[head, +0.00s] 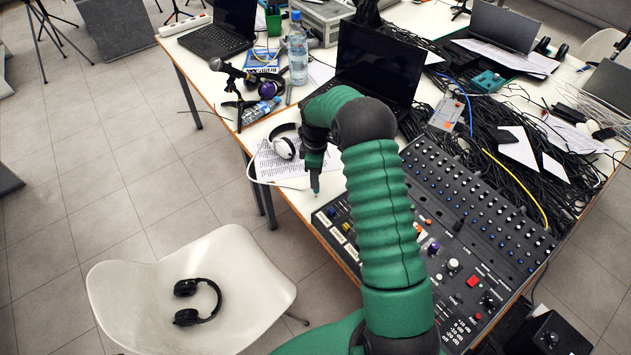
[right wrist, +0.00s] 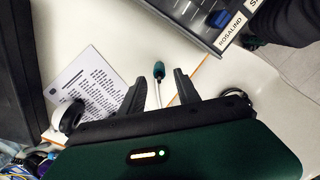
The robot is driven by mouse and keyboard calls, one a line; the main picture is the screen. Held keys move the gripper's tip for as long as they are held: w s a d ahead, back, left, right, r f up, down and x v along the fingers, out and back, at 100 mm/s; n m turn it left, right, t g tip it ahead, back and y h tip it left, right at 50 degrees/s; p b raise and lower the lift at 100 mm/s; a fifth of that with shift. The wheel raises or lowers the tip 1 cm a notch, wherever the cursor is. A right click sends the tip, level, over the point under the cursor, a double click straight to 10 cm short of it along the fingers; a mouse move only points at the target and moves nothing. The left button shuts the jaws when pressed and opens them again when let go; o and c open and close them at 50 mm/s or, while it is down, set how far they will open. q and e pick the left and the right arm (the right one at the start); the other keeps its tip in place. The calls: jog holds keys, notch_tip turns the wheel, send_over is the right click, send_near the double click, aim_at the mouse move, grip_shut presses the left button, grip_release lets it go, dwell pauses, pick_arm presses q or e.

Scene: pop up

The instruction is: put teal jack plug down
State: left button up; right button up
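A small teal jack plug (right wrist: 157,73) with a pale cable shows in the right wrist view, over the white tabletop beside the mixer's corner. My right gripper (right wrist: 160,76) has its two dark fingers spread on either side of the plug, with a gap to each. I cannot tell how high the plug is above the table. In the head view my right gripper (head: 315,180) points down near the mixer's left corner, and my green arm hides part of the mixer. My left gripper is not in view.
The mixing console (head: 470,205) fills the table's near right. White headphones (head: 284,147) lie on a printed sheet (head: 262,170) left of my gripper. A laptop (head: 372,65), a bottle (head: 298,50) and a microphone (head: 230,70) stand behind. A white chair (head: 240,270) holds black headphones (head: 213,298).

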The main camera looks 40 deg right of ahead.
notch_tip(320, 180, up, 8)
jog(key=s+a+r+m+t, duration=0.1)
jog(key=s+a+r+m, duration=0.15)
jog(key=a, duration=1.05)
jog(key=s+a+f+m+t, duration=0.1)
jog(key=s+a+m, duration=0.4)
jog(key=s+a, duration=0.7)
jog(key=shift+s+a+f+t, duration=0.25)
jog(key=shift+s+t, duration=0.05)
jog(key=shift+s, duration=0.65)
